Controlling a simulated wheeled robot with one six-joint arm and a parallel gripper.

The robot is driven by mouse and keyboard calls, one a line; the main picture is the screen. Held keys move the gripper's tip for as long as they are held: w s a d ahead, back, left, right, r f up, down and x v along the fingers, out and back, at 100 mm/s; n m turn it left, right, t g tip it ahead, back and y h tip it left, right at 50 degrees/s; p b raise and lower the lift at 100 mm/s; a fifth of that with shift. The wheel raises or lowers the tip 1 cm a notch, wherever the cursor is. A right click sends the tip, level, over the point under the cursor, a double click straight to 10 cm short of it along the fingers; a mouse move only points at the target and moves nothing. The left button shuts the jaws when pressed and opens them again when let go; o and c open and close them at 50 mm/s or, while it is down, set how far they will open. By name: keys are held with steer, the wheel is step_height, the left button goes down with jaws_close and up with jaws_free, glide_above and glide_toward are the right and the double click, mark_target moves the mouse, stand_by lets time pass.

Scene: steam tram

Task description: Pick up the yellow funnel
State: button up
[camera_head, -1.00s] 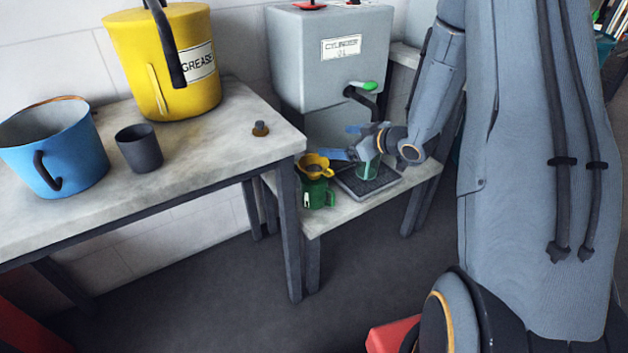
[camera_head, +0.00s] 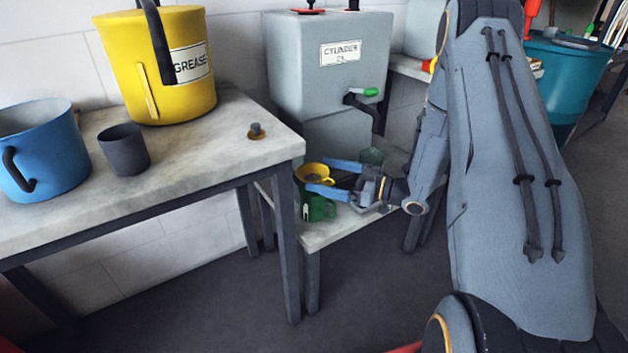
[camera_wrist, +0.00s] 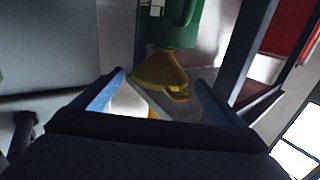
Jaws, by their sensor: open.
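The yellow funnel (camera_head: 316,171) sits on top of the green jug (camera_head: 318,208), which stands on the low bench. My gripper (camera_head: 332,178) is open, its blue fingers reaching from the right with their tips beside the funnel. In the head view one finger passes in front of the funnel and jug, hiding part of them. In the wrist view the funnel (camera_wrist: 158,70) appears below the jug (camera_wrist: 172,22), between and just beyond the tips of my gripper (camera_wrist: 160,77). I cannot tell whether a finger touches the funnel.
The higher table (camera_head: 200,150) on the left holds a yellow grease bucket, a blue pot and a dark cup.

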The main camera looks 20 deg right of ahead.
steer(key=shift+x, duration=1.3)
steer(key=c, duration=1.2)
steer(key=shift+o, duration=0.2)
step_height(320, 180, up, 10)
steer(key=p, duration=0.1)
steer(key=shift+p, duration=0.3)
steer(key=shift+r, duration=0.1)
steer(key=shift+r+p, duration=1.5)
steer(key=shift+p, duration=0.05)
